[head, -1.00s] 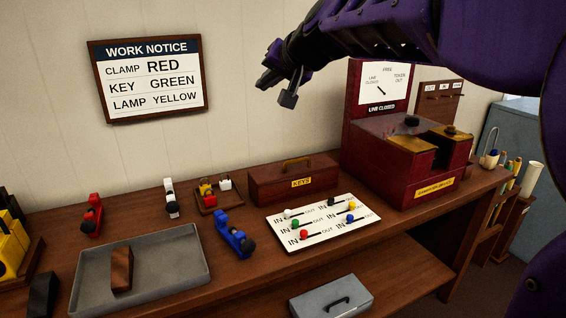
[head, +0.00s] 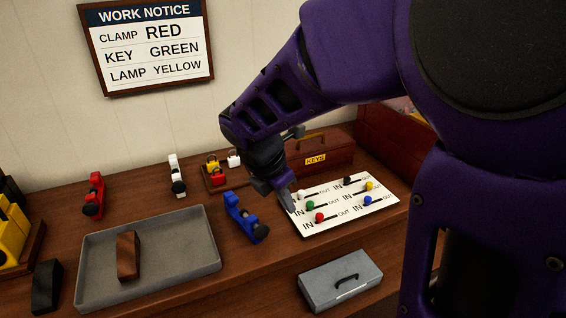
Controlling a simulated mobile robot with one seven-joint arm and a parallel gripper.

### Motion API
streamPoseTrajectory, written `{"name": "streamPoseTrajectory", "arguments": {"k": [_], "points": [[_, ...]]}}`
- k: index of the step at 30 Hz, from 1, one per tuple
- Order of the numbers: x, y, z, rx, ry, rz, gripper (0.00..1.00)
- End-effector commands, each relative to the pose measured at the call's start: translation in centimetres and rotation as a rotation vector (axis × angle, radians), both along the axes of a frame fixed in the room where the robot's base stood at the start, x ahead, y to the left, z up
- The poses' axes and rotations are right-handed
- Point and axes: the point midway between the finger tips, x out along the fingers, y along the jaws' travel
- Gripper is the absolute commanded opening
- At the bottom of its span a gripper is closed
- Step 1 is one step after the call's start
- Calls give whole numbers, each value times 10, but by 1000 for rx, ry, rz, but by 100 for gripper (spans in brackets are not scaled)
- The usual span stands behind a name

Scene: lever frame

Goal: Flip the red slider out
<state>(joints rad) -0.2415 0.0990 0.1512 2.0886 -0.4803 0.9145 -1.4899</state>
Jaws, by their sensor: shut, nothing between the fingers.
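The red slider (head: 319,217) is a small red knob on a dark slot in the front left of the white slider board (head: 355,219). It sits at the left end of its slot, by the "IN" label. My gripper (head: 289,204) is shut and empty, pointing down over the board's left edge, left of and above the red slider. I cannot tell its exact height over the board. My arm covers part of the board's back left.
On the board, green (head: 309,205), white, black, yellow and blue (head: 367,201) knobs stand close around. A blue clamp (head: 241,218) lies left of the board. A key box (head: 322,150) stands behind, and a grey case (head: 340,279) sits in front, lower down.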

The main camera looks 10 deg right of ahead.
Motion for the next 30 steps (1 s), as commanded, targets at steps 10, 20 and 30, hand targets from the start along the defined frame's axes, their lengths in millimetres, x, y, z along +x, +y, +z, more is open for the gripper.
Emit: {"name": "streamPoseTrajectory", "arguments": {"k": [10,20,30], "points": [[-2,-2,-1,-19,11,27,0],[5,-11,-32,-18,14,25,0],[20,-33,-99,-18,14,25,0]]}}
